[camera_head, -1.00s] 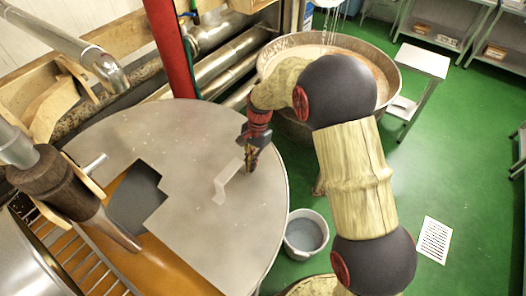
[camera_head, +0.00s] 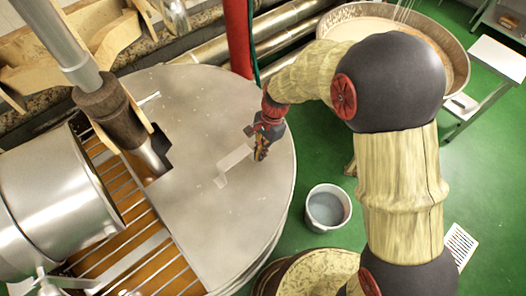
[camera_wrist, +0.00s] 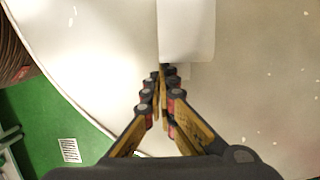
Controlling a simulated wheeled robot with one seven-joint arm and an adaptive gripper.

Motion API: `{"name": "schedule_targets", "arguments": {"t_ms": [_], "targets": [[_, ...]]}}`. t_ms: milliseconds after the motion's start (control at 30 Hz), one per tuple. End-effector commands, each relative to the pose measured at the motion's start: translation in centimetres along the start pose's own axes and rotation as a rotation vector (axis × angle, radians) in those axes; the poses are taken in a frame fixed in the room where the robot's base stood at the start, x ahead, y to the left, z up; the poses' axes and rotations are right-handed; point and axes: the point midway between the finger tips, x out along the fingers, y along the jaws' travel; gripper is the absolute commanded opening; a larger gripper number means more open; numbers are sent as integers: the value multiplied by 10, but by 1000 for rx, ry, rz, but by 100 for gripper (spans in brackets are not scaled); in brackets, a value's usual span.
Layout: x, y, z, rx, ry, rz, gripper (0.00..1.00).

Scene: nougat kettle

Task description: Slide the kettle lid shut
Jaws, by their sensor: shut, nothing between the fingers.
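The kettle lid (camera_head: 220,110) is a large grey plate with a curved right edge, lying over the right part of the kettle. Its pale, bent handle (camera_head: 232,162) lies on it; in the wrist view the handle (camera_wrist: 187,30) is a white bar at the top centre. My gripper (camera_head: 258,152) is shut and empty, low over the lid at the handle's right end. In the wrist view its fingertips (camera_wrist: 162,75) are close to the bar's near end; I cannot tell whether they touch. The open left part of the kettle shows a metal grate (camera_head: 150,245) over orange contents.
A wooden-collared shaft (camera_head: 105,110) and a metal drum (camera_head: 60,200) stand over the kettle's left side. A red post (camera_head: 238,35) rises behind the lid. A bucket (camera_head: 327,207) stands right of the kettle, with a large pan (camera_head: 455,60) behind.

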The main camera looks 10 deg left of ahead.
Motion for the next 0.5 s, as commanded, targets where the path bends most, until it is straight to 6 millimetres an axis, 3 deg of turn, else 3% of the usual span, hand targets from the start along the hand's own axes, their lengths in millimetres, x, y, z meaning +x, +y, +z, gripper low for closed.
{"name": "schedule_targets", "arguments": {"t_ms": [267,500], "targets": [[-2,0,2,0,-4,3,0],[-38,-1,1,-1,-2,-2,0]]}}
